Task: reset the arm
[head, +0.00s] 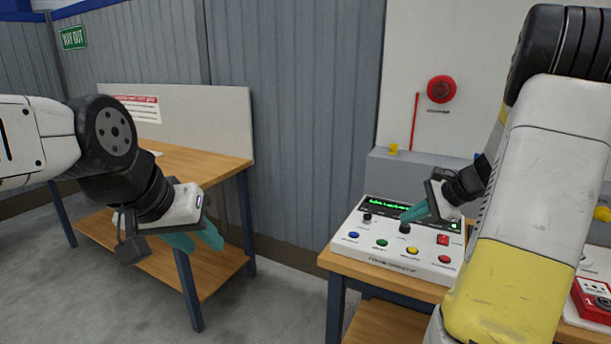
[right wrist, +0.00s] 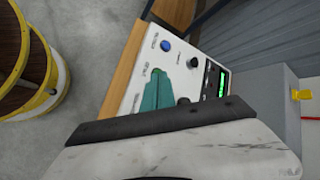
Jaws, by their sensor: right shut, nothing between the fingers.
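My right gripper (head: 408,215) is shut and empty, with its teal fingers over the white control panel (head: 378,262), close to a black knob (head: 404,228). I cannot tell whether they touch it. In the right wrist view the shut fingers (right wrist: 156,90) cover part of the panel (right wrist: 150,58). My left gripper (head: 205,246) hangs open and empty, away from the panel, in front of the left table.
The panel stands on a wooden table (head: 330,262) and has a lit green display (head: 385,206) and coloured buttons. A second wooden table (head: 200,160) stands at left. A red bell (head: 441,89) is on the wall. A yellow-banded barrel (right wrist: 35,60) stands in the right wrist view.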

